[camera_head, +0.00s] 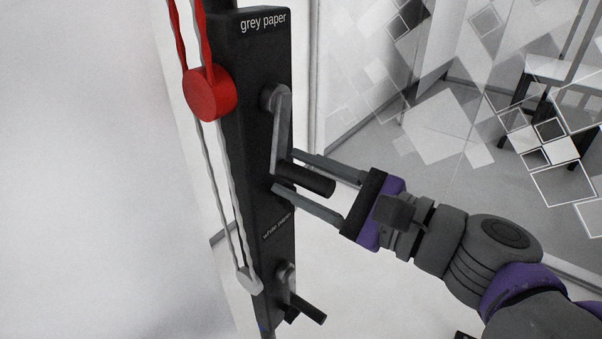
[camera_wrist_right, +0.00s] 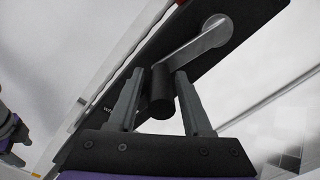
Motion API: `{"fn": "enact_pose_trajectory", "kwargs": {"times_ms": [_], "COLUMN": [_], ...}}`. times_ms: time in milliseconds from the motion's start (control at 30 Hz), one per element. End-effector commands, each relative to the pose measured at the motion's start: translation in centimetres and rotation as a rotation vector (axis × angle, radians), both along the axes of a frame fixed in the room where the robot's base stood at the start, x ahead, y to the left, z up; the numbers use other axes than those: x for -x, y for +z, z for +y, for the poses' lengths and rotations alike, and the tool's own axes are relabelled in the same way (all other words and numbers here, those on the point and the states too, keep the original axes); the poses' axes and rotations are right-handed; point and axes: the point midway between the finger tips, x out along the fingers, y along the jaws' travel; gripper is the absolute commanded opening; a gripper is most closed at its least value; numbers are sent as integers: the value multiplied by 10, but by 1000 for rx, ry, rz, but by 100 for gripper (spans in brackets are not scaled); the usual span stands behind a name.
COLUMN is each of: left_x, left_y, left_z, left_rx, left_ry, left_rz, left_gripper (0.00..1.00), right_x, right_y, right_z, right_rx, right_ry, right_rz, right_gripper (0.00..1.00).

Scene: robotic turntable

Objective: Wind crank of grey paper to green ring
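A tall black panel (camera_head: 262,60) carries the label "grey paper" at its top. Its grey metal crank arm (camera_head: 282,130) hangs down from a round hub, with a black cylindrical handle (camera_head: 308,181) at its lower end. My right gripper (camera_head: 284,171) reaches in from the right with its fingers apart, one above and one below the handle. In the right wrist view the handle (camera_wrist_right: 160,95) stands between the two fingers, with small gaps seeming to show beside it. No green ring is visible. My left gripper is not seen in the head view.
A second crank (camera_head: 290,285) with a black handle sits lower on the panel under a small blurred label. A red disc (camera_head: 208,95) with red cords and a grey disc (camera_head: 250,282) are on the panel's left side. A patterned glass wall (camera_head: 440,125) and a stool (camera_head: 550,68) are at right.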

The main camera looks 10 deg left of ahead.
Motion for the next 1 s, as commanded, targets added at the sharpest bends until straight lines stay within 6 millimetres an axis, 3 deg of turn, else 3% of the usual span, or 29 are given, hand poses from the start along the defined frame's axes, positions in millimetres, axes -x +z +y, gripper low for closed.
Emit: {"fn": "enact_pose_trajectory", "kwargs": {"times_ms": [433, 1000], "left_x": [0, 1], "left_y": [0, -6], "left_z": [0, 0], "left_rx": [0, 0], "left_ry": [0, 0], "left_rz": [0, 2], "left_gripper": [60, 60], "right_x": [2, 35], "right_y": [2, 1], "right_z": [-6, -86], "right_rx": [-3, -1], "right_ry": [-2, -4], "right_rz": [1, 1], "right_gripper": [59, 59]}}
